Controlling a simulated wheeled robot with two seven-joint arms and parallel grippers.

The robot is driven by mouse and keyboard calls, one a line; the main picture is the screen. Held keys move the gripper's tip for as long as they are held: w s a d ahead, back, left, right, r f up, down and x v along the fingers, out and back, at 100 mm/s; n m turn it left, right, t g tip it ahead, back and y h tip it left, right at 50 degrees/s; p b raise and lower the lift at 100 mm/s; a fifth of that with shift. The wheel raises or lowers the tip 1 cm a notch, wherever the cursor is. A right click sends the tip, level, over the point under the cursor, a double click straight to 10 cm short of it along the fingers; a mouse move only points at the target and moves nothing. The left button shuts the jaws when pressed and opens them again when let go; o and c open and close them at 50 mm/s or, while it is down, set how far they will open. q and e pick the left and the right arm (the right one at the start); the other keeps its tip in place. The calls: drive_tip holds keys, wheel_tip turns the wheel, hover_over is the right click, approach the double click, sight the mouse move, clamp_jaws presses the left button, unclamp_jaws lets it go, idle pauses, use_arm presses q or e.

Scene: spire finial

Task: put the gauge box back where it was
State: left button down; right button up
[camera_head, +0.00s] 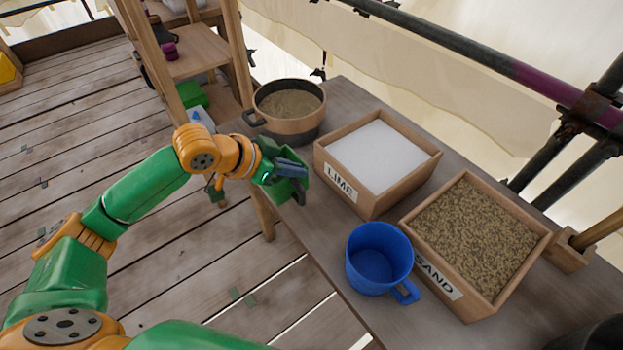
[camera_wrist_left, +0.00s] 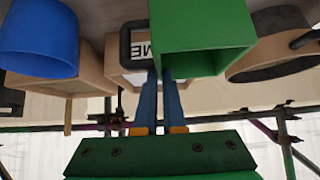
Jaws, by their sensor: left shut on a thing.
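The gauge box appears to be the small green open box (camera_head: 295,192) at the table's left edge, in front of the lime box. In the left wrist view the green box (camera_wrist_left: 205,58) shows large, with a dark loop handle (camera_wrist_left: 126,45) at its side. My left gripper (camera_head: 298,168) is shut on it at the handle side; its blue fingers also show in the left wrist view (camera_wrist_left: 161,78). The gripper partly hides the box in the head view. I cannot tell whether the box touches the table. My right gripper is not in view.
The table (camera_head: 345,95) holds a round tub (camera_head: 298,128) of brownish material, a white-filled lime box (camera_head: 378,205), a sand box (camera_head: 480,308) and a blue mug (camera_head: 352,273). A wooden shelf unit (camera_head: 195,50) stands behind left. Scaffold poles (camera_head: 480,55) run behind the table.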

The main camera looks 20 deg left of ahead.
use_arm(q)
drive_tip(key=d+f, duration=0.1)
drive_tip(key=f, duration=0.1)
drive_tip(key=w+d+f, duration=0.1)
drive_tip(key=f, duration=0.2)
drive_tip(key=w+d+f, duration=0.1)
drive_tip(key=f, duration=0.1)
drive_tip(key=shift+w+f, duration=0.1)
drive_tip(key=shift+f, duration=0.2)
drive_tip(key=shift+w+f, duration=0.1)
drive_tip(key=shift+f, duration=0.15)
drive_tip(key=shift+f, duration=0.1)
drive_tip(key=c, duration=1)
unclamp_jaws()
